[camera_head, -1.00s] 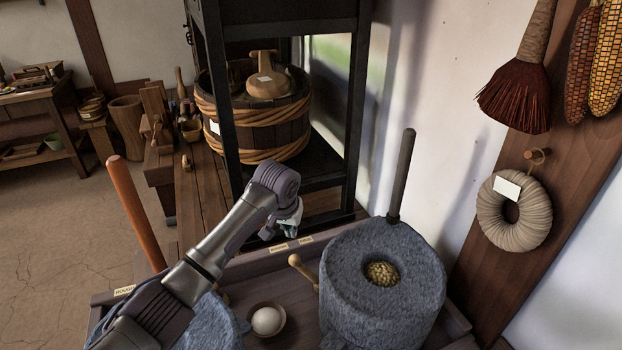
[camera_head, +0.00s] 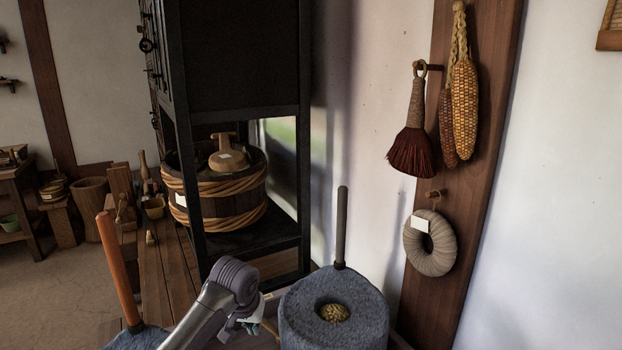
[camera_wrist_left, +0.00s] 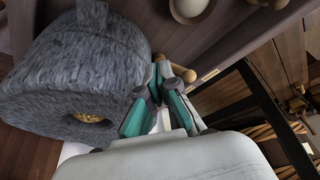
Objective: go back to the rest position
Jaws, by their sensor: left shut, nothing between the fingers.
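My left arm comes in from the bottom of the head view. Its left gripper (camera_head: 246,321) hangs just left of the grey stone quern (camera_head: 303,321), partly hidden behind my wrist. In the left wrist view, the teal-padded fingers of the gripper (camera_wrist_left: 161,72) are together with nothing between them. The quern (camera_wrist_left: 80,65) is beside them on the left, and a wooden peg handle (camera_wrist_left: 203,77) is close by on the right. Whether the fingers touch either cannot be told. Yellow grain (camera_head: 334,313) sits in the quern's hole. My right gripper is out of view.
A dark upright handle (camera_head: 342,228) stands behind the quern, and an orange one (camera_head: 118,270) rises at left. A black metal frame (camera_head: 305,150) holds a wooden tub (camera_head: 232,208) behind. A brush (camera_head: 412,150), corn (camera_head: 464,108) and a ring (camera_head: 430,243) hang on a board at right.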

